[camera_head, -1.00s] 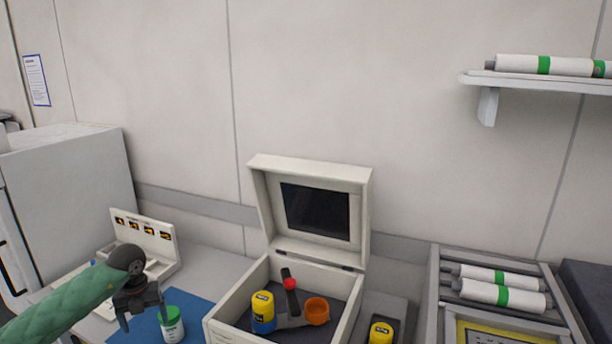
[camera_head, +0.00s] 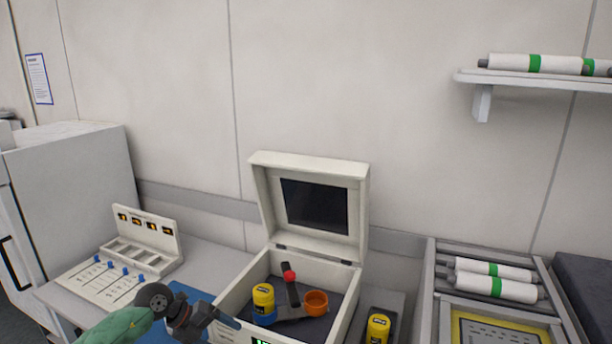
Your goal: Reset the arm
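My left arm comes in at the bottom left with its green sleeve. My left gripper (camera_head: 212,332) is low in the picture, over the blue mat (camera_head: 190,293) and beside the front left corner of the open white box (camera_head: 238,292). Its fingers look spread and hold nothing that I can see. The lower finger is partly cut off by the bottom edge. The white jar with the green lid is not visible now. My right gripper is not in view.
The box holds a yellow-and-blue container (camera_head: 263,304), an orange cup (camera_head: 315,303) and a red-tipped black handle (camera_head: 290,277). A white slider panel (camera_head: 105,284) stands at left. White rolls (camera_head: 495,287) lie in a rack at right.

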